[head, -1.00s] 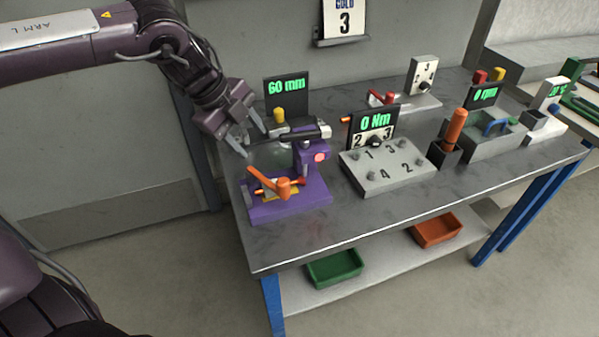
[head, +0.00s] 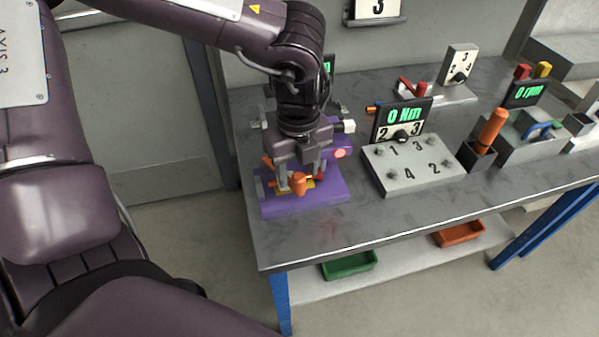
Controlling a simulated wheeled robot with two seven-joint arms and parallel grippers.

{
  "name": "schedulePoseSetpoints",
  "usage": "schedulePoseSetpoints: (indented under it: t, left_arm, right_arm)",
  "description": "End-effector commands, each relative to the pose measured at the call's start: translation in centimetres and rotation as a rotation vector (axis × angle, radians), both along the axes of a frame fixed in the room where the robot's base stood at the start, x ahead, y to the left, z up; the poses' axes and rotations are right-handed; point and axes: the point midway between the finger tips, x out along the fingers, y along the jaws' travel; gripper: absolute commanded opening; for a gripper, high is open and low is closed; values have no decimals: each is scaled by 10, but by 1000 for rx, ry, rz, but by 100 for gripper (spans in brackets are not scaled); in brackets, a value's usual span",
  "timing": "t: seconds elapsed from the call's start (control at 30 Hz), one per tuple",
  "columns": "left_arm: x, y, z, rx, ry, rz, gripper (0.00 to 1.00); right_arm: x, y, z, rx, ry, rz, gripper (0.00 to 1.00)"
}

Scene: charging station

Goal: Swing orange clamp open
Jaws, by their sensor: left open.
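The orange clamp (head: 299,184) sits on the purple fixture base (head: 318,196) at the left end of the bench. Its knob end faces the front and part of its handle shows at the left. My left gripper (head: 288,184) is open and points down over the clamp, with its fingers close around or beside the orange part. I cannot tell whether they touch it. My gripper and wrist hide much of the fixture and most of the 60 mm display behind it. My right gripper is not in view.
Right of the fixture stands a grey numbered block (head: 412,165) with a 0 Nm display (head: 402,117). An orange-handled tool (head: 490,128) stands in a dark holder further right. The bench front (head: 400,215) is clear. Green (head: 348,265) and orange (head: 459,234) trays lie on the shelf below.

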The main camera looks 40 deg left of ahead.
Motion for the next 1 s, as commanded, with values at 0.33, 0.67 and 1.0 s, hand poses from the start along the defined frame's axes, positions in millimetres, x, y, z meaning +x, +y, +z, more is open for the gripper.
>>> schedulePoseSetpoints:
  t: [0.33,0.67,1.0]
  left_arm:
    - [1,0,-21,0,-2,1,48]
    - [1,0,-21,-1,-2,1,25]
    - [1,0,-21,-1,-2,1,0]
  right_arm:
    - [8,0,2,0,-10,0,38]
    - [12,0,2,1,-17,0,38]
    - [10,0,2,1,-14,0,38]
